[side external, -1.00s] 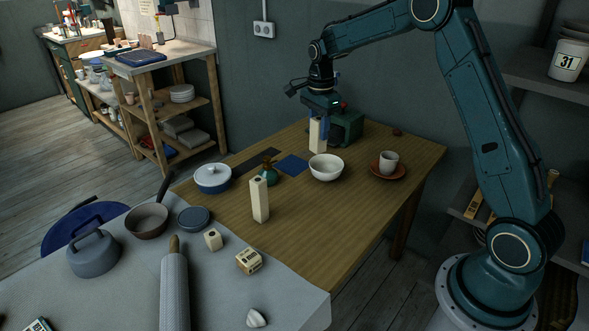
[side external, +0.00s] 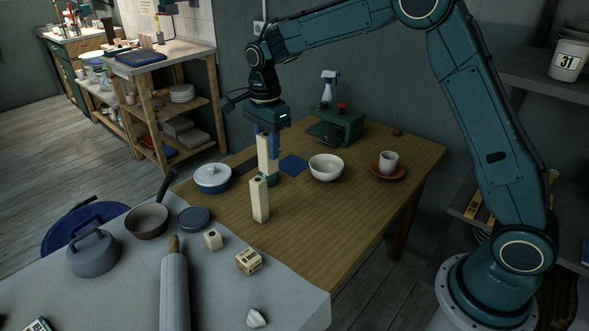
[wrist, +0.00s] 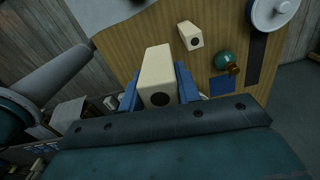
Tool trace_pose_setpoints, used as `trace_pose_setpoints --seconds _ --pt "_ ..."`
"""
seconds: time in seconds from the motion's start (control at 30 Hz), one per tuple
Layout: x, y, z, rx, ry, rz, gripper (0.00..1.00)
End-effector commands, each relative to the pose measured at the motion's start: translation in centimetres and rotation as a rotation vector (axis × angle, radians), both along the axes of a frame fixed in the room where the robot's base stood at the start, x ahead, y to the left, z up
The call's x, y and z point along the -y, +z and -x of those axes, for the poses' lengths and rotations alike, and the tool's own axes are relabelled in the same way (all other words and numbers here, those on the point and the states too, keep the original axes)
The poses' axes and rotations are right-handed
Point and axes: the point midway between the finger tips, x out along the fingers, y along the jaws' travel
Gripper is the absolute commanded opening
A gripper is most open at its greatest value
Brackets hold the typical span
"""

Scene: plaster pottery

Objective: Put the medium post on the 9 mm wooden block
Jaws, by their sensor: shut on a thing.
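My gripper (side external: 266,135) has blue fingers shut on a cream square post, which I take as the medium post (side external: 264,155). It hangs upright above the wooden table, left of its middle. In the wrist view the held post (wrist: 157,68) shows its end with a dark round hole between the fingers. A similar cream post (side external: 259,202) stands upright on the table in front of it and also shows in the wrist view (wrist: 188,35). A labelled pale block (side external: 249,261) lies on the grey worktop; its print is unreadable, so I cannot tell whether it is the 9 mm block.
A small cream block (side external: 213,240) is on the grey worktop. A blue square (side external: 293,165), white bowl (side external: 326,168), cup (side external: 389,161) and lidded pot (side external: 212,179) are around. The table's front right is clear.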

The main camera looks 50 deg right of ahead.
Motion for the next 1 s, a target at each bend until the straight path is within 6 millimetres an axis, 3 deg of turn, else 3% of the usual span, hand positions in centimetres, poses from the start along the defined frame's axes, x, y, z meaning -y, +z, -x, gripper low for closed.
trace_pose_setpoints --seconds 0.03,0.2,0.4,0.77,1.0 --pt "-2.0 0.3 0.3 0.002 0.020 0.000 0.03" --pt "-7.0 1.1 1.3 0.003 0.059 0.000 0.03" --pt "-10.6 1.6 2.5 0.002 0.088 0.000 0.03" --pt "-11.8 1.7 3.0 0.002 0.096 0.000 0.03" --pt "-11.8 -0.4 3.0 -0.001 0.096 0.001 0.03"
